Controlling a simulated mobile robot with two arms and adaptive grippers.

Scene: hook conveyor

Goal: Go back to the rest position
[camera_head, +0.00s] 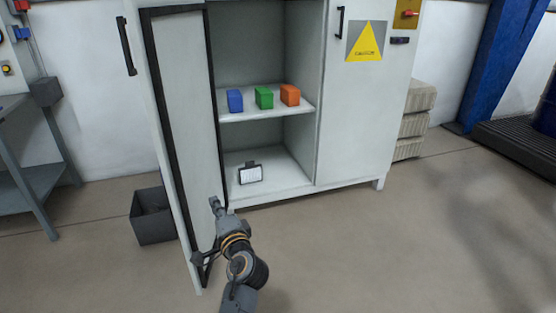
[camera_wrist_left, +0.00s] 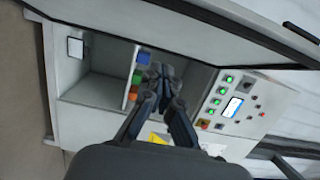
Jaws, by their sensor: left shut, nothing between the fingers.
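My left gripper (camera_head: 215,204) is in front of the lower part of the white cabinet (camera_head: 350,172), beside its open left door (camera_head: 185,110). In the left wrist view its fingers (camera_wrist_left: 160,75) are together, with nothing between them. Blue, green and orange blocks stand in a row on the cabinet's shelf: the blue block (camera_head: 235,100), the green block (camera_head: 264,97) and the orange block (camera_head: 290,95). A small dark-framed device (camera_head: 250,174) with a white face rests on the cabinet floor. My right gripper is in neither view.
A grey bin (camera_head: 152,215) stands on the floor left of the open door. A workbench (camera_head: 30,180) is at the far left. Pale stacked blocks (camera_head: 412,123) and a blue column (camera_head: 499,65) are at the right. The floor (camera_head: 400,240) in front of the cabinet's right side is clear.

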